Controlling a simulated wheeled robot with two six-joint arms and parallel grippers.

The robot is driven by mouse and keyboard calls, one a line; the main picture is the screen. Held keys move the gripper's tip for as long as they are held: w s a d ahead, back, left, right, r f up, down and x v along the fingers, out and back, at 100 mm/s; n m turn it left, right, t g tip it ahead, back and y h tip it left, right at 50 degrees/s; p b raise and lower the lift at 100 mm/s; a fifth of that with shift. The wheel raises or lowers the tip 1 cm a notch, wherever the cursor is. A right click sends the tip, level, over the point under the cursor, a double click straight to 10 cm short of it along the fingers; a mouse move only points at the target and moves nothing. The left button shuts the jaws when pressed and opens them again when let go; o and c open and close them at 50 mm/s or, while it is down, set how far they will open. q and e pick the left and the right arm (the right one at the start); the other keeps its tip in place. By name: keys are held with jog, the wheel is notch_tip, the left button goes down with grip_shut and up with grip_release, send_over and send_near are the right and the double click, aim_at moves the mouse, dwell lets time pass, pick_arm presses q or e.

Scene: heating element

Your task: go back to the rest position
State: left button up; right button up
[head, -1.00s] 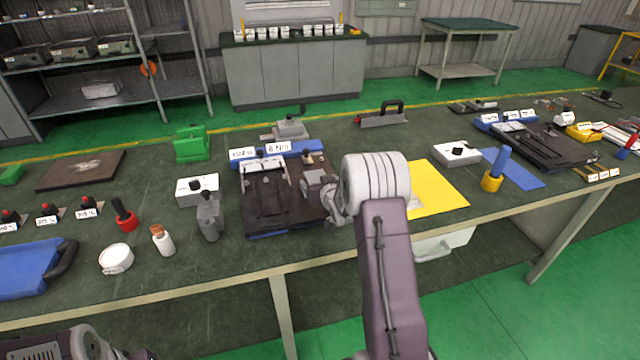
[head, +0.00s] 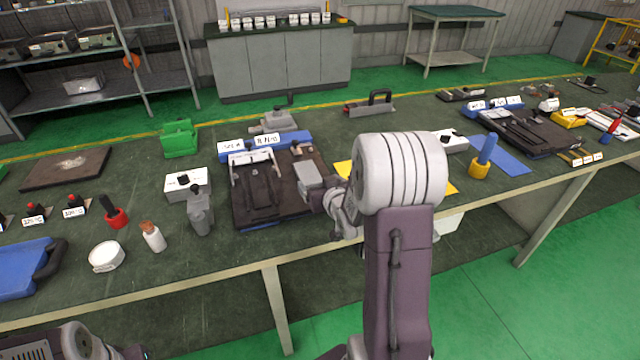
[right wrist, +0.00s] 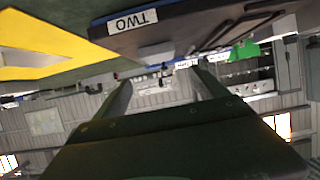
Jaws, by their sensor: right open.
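My right arm comes up from the bottom of the head view. Its gripper (head: 312,180) is over the right part of a dark fixture board (head: 240,211) with a blue label strip, partly hidden by my wrist. In the right wrist view the two fingers of my right gripper (right wrist: 162,80) are apart with nothing between them.
The green bench carries a white box (head: 188,184), a grey bottle (head: 200,212), a white bottle (head: 153,237), a red-based tool (head: 115,216) and a green holder (head: 180,139). A yellow sheet (head: 343,168) lies behind my right arm. The bench's front edge (head: 210,279) passes below.

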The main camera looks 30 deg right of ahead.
jog(key=a+r+n+y+p, duration=0.3)
jog(key=a+r+p, duration=0.2)
jog(key=a+r, duration=0.5)
jog(key=s+a+f+g, duration=0.2)
jog(key=s+f+g, duration=0.2)
jog(key=s, duration=0.3)
jog(key=s+a+f+g+p, duration=0.1)
jog(key=s+a+f+g, duration=0.2)
jog(key=s, duration=0.4)
jog(key=s+a+f+g, duration=0.2)
jog(key=s+f+g, duration=0.3)
jog(key=s, duration=0.3)
jog(key=shift+a+f+m+p, duration=0.15)
jog(key=shift+f+m+p, duration=0.2)
jog(key=shift+f, duration=0.1)
